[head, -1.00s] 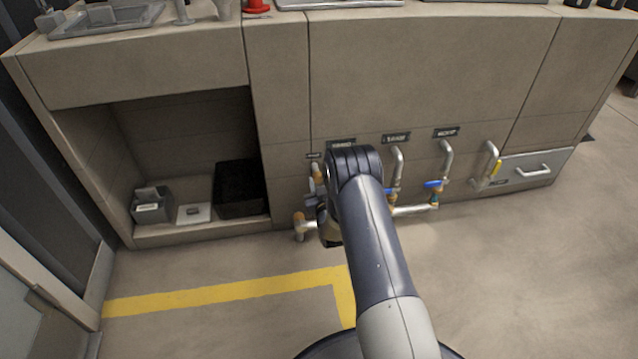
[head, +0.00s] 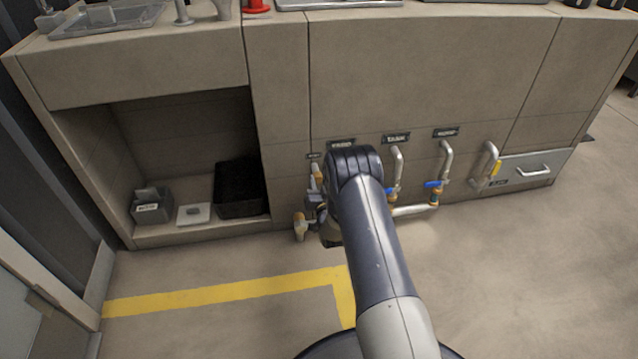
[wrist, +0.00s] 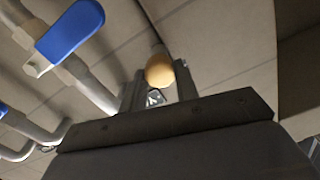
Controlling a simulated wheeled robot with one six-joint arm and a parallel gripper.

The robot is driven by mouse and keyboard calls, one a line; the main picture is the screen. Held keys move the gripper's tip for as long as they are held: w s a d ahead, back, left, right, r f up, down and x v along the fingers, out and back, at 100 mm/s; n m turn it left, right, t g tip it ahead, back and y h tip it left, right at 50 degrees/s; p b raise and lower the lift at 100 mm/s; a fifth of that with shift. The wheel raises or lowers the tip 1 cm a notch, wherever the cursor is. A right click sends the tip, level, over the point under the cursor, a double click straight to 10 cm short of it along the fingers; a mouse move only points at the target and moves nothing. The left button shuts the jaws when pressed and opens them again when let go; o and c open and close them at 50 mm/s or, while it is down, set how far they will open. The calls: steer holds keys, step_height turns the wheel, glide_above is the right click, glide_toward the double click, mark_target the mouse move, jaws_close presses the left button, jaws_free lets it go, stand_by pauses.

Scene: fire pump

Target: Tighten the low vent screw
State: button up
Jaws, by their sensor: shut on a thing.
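In the wrist view, my gripper (wrist: 157,88) has its two dark fingers closed around a small metal piece with a pale face, which I take to be the low vent screw (wrist: 155,98). A rounded brass-coloured end (wrist: 159,70) shows just beyond it, between the fingers. The screw's turn angle is too small to tell. In the head view, my arm hides most of the gripper and the screw. Dark wrist parts show low beside the left pipe, near a brass and silver fitting (head: 300,226).
Pipes with blue-handled valves stand close by, with one blue handle (wrist: 70,28) at upper left of the wrist view. An open recess on the left holds a black bin (head: 240,190). The floor in front is clear.

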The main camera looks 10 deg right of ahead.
steer(key=m, duration=0.5)
steer(key=shift+f+m, duration=0.1)
steer(key=shift+m, duration=0.2)
steer(key=m, duration=0.5)
steer(key=shift+m, duration=0.3)
steer(key=m, duration=1.1)
steer(key=o, duration=1)
steer(key=shift+c, duration=0.2)
steer(key=s+p, duration=0.3)
steer(key=s, duration=0.8)
steer(key=shift+p, duration=0.35)
